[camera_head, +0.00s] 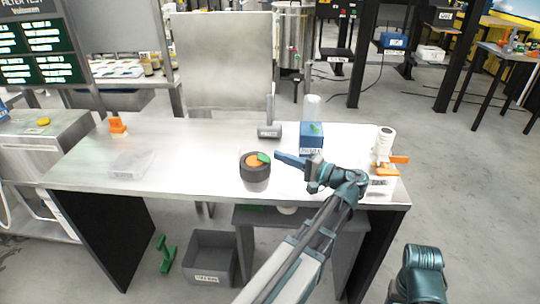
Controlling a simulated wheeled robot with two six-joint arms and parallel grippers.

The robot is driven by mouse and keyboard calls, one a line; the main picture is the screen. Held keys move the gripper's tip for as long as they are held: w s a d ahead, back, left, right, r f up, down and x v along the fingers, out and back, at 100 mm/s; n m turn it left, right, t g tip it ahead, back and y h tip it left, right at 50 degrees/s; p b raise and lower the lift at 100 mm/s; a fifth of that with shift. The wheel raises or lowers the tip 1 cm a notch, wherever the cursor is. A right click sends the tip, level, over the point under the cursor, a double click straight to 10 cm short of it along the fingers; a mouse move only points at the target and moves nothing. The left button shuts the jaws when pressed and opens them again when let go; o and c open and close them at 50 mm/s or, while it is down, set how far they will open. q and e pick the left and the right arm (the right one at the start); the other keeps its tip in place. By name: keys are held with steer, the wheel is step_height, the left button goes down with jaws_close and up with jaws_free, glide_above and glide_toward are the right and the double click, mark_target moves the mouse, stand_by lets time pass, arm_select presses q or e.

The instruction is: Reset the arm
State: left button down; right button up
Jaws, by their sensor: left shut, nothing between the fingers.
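My left gripper (291,160) is over the metal workbench (200,150), its blue fingers shut and empty, pointing left. Its arm comes up from the bottom middle of the head view. The fingertips are just right of a dark round pot (255,174) with an orange top and a green piece on it; I cannot tell if they touch. A blue labelled block (311,140) with a clear cylinder on top stands just behind the gripper. A teal part of my other arm shows at the bottom right; its gripper is not in view.
On the bench are a white-and-orange fitting (383,145) at the right, a grey labelled stand (269,130) at the back, an orange part (118,126) and a clear box (131,164) at the left. A grey bin (211,257) and green part (166,253) are on the floor.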

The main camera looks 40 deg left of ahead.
stand_by(0.4)
arm_select(q)
steer(key=d+h+p, duration=0.1)
steer(key=d+p, duration=0.1)
steer(key=s+d+m+t+h+p, duration=0.1)
steer(key=h+p, duration=0.1)
steer(key=p, duration=0.1)
steer(key=shift+s+d+f, duration=0.1)
steer(key=shift+s+d, duration=0.05)
steer(key=shift+d, duration=0.2)
steer(key=s+d+m+h+p, duration=0.1)
steer(key=s+d+h+p, duration=0.3)
steer(key=d, duration=0.5)
steer(key=s+d+m+h+p, duration=0.1)
steer(key=s+d+h+p, duration=0.2)
steer(key=d, duration=0.7)
steer(key=s+d+m+h+p, duration=0.1)
steer(key=s+d+h+p, duration=0.3)
steer(key=d+p, duration=0.5)
steer(key=h, duration=0.2)
steer(key=shift+s+d+h+p, duration=0.35)
steer(key=shift+d+h, duration=0.05)
steer(key=shift+a, duration=0.1)
